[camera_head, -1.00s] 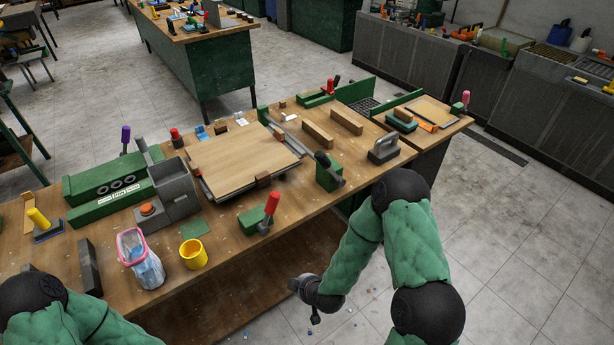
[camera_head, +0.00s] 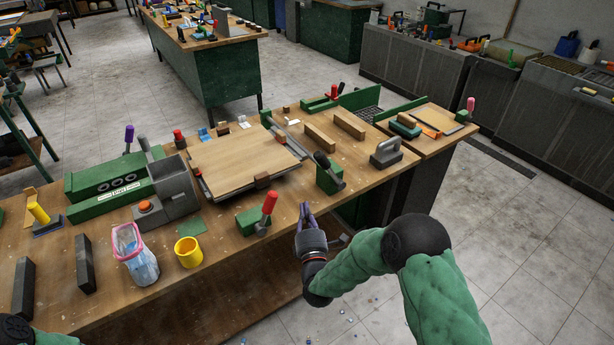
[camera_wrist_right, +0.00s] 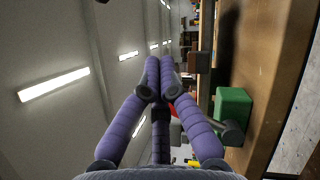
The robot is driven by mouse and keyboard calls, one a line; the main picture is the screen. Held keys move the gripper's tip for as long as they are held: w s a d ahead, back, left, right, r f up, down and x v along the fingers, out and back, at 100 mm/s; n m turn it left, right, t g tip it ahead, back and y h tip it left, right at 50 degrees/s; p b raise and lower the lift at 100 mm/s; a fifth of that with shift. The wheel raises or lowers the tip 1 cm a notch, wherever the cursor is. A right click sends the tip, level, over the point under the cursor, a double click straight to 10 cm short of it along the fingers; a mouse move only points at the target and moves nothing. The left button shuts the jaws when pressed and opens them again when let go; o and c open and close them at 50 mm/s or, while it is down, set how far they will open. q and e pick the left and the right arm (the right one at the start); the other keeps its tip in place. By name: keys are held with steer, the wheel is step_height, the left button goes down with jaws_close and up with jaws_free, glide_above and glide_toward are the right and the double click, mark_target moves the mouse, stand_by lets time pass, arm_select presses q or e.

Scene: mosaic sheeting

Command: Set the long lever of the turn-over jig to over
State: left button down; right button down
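The turn-over jig seems to be the tilted wooden panel (camera_head: 235,160) in its dark frame on the bench. Two levers stand near it, and I cannot tell for sure which is the long one. A red-handled lever (camera_head: 269,203) stands nearly upright on another green block (camera_head: 249,222), which also shows in the wrist view (camera_wrist_right: 232,103). My right gripper (camera_head: 306,208) is at the bench's front edge, right of the red-handled lever and apart from it. Its purple fingers (camera_wrist_right: 160,66) look closed and empty. My left gripper is out of view.
Open floor lies in front of the bench.

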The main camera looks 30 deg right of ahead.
mark_target(330, 172)
steer(key=shift+s+r+n, duration=0.1)
steer(key=shift+r+n, duration=0.2)
steer(key=shift+r, duration=0.2)
steer(key=shift+d, duration=0.1)
steer(key=w+d+r+b, duration=0.2)
steer(key=w+d+r, duration=0.2)
steer(key=w+d, duration=0.2)
steer(key=shift+x, duration=1.2)
